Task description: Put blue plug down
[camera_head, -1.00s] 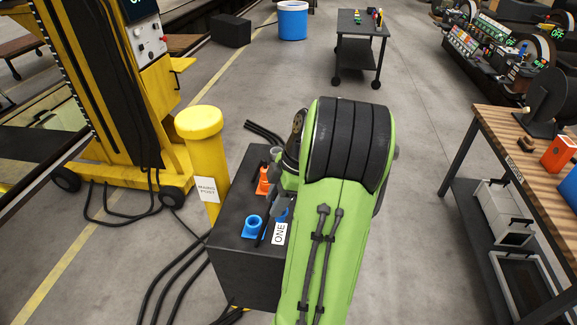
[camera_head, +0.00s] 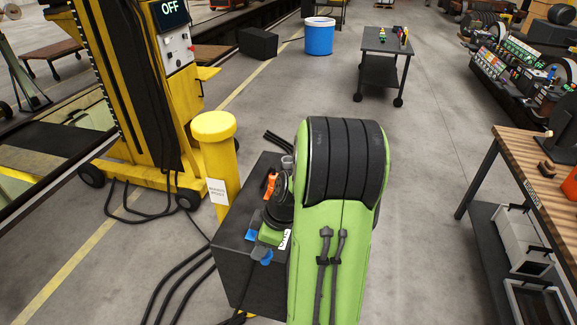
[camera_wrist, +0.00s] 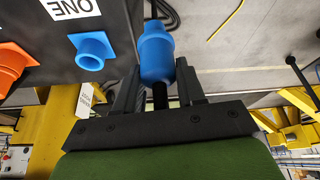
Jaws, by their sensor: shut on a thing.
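The blue plug (camera_wrist: 156,52) is between the two dark fingers of my gripper (camera_wrist: 158,82) in the wrist view, which are shut on it. A blue socket (camera_wrist: 92,50) on the black box (camera_wrist: 45,92) is to the left of the plug, with a visible gap between them. The plug appears past the box's edge, with floor behind it. In the head view my green wrist partly covers the box (camera_head: 228,262) and its white label. Small blue parts show around my wrist there, but I cannot tell plug from socket.
An orange socket (camera_wrist: 12,65) is on the box, left of the blue one. A yellow post (camera_head: 216,165) stands behind the box on the left. Black cables (camera_head: 178,285) lie on the floor at left. A wooden workbench (camera_head: 530,165) is at right. Open floor lies between.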

